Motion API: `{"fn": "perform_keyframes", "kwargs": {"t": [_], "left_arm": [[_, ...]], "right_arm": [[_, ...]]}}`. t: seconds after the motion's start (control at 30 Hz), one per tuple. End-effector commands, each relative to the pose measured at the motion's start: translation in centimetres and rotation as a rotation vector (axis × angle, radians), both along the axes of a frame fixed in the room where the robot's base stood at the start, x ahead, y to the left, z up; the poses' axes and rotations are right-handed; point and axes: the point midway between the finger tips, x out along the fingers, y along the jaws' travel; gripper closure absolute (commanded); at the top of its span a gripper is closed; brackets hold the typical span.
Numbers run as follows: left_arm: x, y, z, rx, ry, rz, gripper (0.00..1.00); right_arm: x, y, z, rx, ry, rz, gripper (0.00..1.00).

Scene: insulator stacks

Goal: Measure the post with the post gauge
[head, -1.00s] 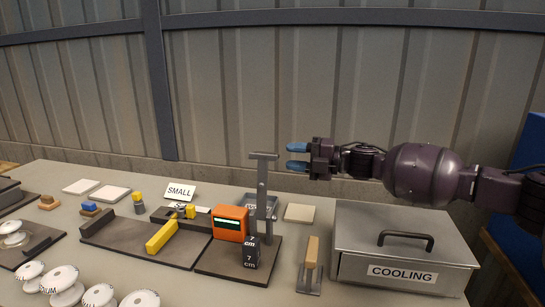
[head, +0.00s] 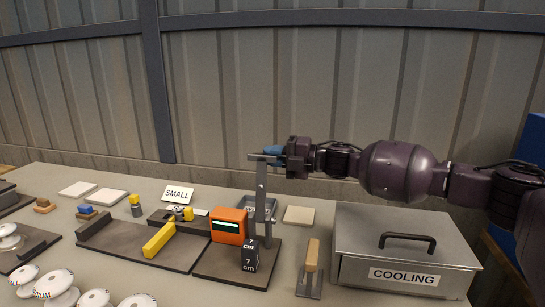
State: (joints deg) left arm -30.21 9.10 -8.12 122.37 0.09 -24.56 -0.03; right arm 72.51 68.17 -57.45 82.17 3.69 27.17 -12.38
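The post gauge (head: 229,224) is an orange box with a lit display on a dark base plate, beside a tall grey upright (head: 262,200) with a short crossbar at its top. A black block marked 7 cm (head: 250,256) stands in front of it. My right gripper (head: 273,155) is at the crossbar, with a blue fingertip just above it. The other fingertip is mostly hidden, so I cannot tell whether it grips the bar. I cannot tell which piece is the post; several white ribbed insulators (head: 62,285) stand at lower left. My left gripper is out of view.
A metal box labelled COOLING (head: 404,250) with a lidded handle stands at right. A dark fixture with a yellow bar (head: 159,240) and a SMALL sign (head: 178,194) are left of the gauge. Pale tiles (head: 299,215) lie behind.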

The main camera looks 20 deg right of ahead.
Motion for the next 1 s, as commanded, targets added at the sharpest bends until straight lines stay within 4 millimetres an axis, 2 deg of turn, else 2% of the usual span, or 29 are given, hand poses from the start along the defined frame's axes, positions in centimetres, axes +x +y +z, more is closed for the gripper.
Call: {"fn": "perform_keyframes", "kwargs": {"t": [0.33, 0.57, 1.0], "left_arm": [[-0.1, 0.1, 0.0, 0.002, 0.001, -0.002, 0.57], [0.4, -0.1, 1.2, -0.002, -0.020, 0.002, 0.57], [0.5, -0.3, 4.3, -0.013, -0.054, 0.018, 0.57]], "right_arm": [[-0.1, 0.0, -0.3, -0.004, 0.001, 0.000, 1.00], [-0.9, 0.5, 0.3, -0.036, -0.047, 0.000, 1.00], [-5.5, 3.6, 1.4, -0.228, -0.335, 0.000, 1.00]]}}
